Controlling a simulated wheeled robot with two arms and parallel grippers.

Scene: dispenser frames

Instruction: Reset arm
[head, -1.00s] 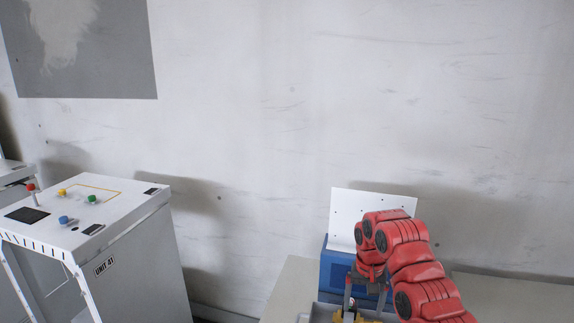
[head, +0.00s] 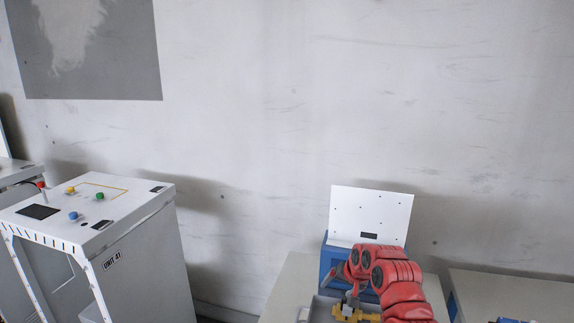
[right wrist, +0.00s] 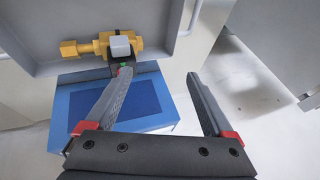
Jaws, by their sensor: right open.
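My right gripper (head: 343,283) is at the end of the red arm, in front of the blue box. In the right wrist view its two fingers are spread wide (right wrist: 158,74), with nothing held between them. A yellow fitting (head: 350,313) lies in the grey tray (head: 323,305) below the gripper. It also shows in the right wrist view (right wrist: 85,47), with a light grey block at its middle; the left-hand finger's tip overlaps its near side there, and I cannot tell if they touch. My left gripper is not in view.
The blue box (head: 328,262) with an upright white panel (head: 370,212) stands on a light table (head: 287,290). Another table (head: 510,290) is at the right. A white cabinet marked UNIT 41 (head: 140,250) with coloured knobs stands at the left. Floor shows between cabinet and table.

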